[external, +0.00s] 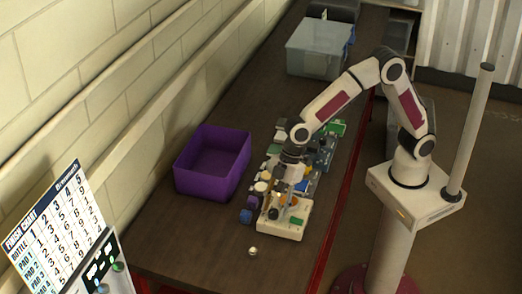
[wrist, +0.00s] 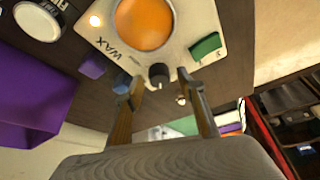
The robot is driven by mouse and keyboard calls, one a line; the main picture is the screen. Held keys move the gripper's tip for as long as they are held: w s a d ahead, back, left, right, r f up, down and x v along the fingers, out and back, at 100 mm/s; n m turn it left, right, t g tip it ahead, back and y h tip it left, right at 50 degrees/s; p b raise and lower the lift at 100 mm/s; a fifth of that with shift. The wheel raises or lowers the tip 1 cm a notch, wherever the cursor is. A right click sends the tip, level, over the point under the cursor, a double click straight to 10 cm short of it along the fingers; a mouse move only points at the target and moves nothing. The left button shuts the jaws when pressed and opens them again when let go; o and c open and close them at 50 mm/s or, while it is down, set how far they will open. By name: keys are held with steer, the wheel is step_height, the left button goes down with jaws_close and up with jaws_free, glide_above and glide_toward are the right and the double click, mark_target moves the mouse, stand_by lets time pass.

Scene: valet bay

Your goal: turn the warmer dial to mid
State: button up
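The wax warmer is a cream box (external: 283,228) near the front end of the workbench. In the wrist view, its cream top (wrist: 95,32) carries the word WAX, a round orange wax pot (wrist: 143,22) and a green switch (wrist: 205,46). The warmer dial (wrist: 158,75) is a small dark knob at the box's edge. My gripper (wrist: 160,84) is open, with one finger on each side of the dial. I see gaps between the fingers and the dial; I cannot tell the dial's setting. In the external view, my gripper (external: 290,182) points down over the warmer, and the dial is not clear.
A purple bin (external: 185,182) stands left of the warmer. A blue cube (external: 246,216) and a purple cube (external: 253,202) sit close by, and a small silver ball (external: 252,251) lies in front. Several items crowd the bench behind. A clear tub (external: 318,62) stands farther back.

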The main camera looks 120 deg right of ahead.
steer(key=c, duration=1.1)
steer(key=shift+a+m+t+h, duration=0.1)
steer(key=shift+m+t+h, duration=0.3)
steer(key=shift+m, duration=0.7)
steer(key=shift+a+m+h, duration=0.1)
steer(key=shift+m+h, duration=0.7)
steer(key=shift+m, duration=1)
steer(key=shift+a+m+g+h, duration=0.1)
steer(key=shift+m+g+h, duration=0.3)
steer(key=shift+m, duration=0.95)
steer(key=shift+a+m+g+h, duration=0.1)
steer(key=shift+m+h, duration=0.5)
steer(key=shift+m, duration=1.15)
steer(key=o, duration=1.1)
